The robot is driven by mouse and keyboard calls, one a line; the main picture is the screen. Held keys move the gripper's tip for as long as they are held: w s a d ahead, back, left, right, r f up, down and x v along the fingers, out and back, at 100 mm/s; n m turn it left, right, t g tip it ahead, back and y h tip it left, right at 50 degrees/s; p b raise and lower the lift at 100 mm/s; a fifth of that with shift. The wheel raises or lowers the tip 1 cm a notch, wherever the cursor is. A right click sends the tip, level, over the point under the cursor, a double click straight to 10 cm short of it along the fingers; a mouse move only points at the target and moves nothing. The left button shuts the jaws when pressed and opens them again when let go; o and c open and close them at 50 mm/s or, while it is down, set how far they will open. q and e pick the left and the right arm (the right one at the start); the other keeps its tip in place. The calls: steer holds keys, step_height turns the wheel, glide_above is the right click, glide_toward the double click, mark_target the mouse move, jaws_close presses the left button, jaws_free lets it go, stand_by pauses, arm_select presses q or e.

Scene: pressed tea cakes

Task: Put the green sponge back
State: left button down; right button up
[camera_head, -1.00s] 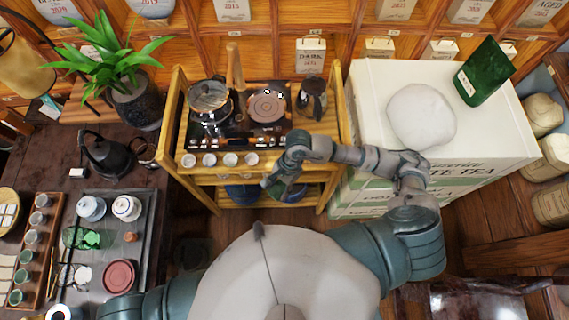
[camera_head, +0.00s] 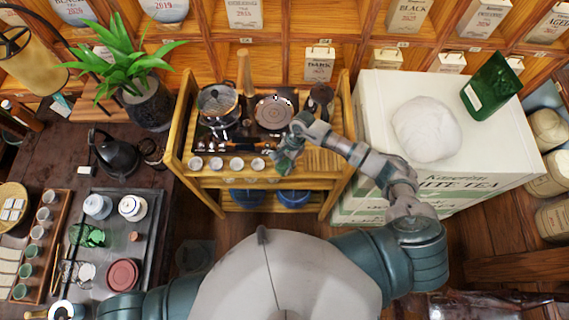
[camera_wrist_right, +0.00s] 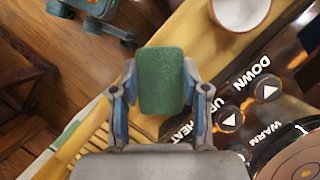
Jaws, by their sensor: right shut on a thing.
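The green sponge (camera_wrist_right: 162,80) is upright between the fingers of my right gripper (camera_wrist_right: 161,95) in the right wrist view. The gripper is shut on it. In the head view my right gripper (camera_head: 284,162) is over the front edge of the wooden tea cart (camera_head: 325,182), just right of the row of white cups. In the wrist view the sponge is over the cart's edge, beside a black control panel (camera_wrist_right: 240,105) with white lettering. My left gripper is not in view.
Several white cups (camera_head: 237,164) line the cart's front edge; one white cup (camera_wrist_right: 240,12) is close in the wrist view. A kettle (camera_head: 218,102) and a brown round plate (camera_head: 273,111) stand behind. White boxes (camera_head: 480,170) stand right. A dark tea tray (camera_head: 150,240) lies left.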

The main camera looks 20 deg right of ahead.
steer(key=shift+f, duration=0.15)
steer(key=o, duration=0.8)
steer(key=shift+o, duration=0.2)
steer(key=shift+d, duration=0.1)
steer(key=b+v, duration=0.2)
steer(key=v, duration=1)
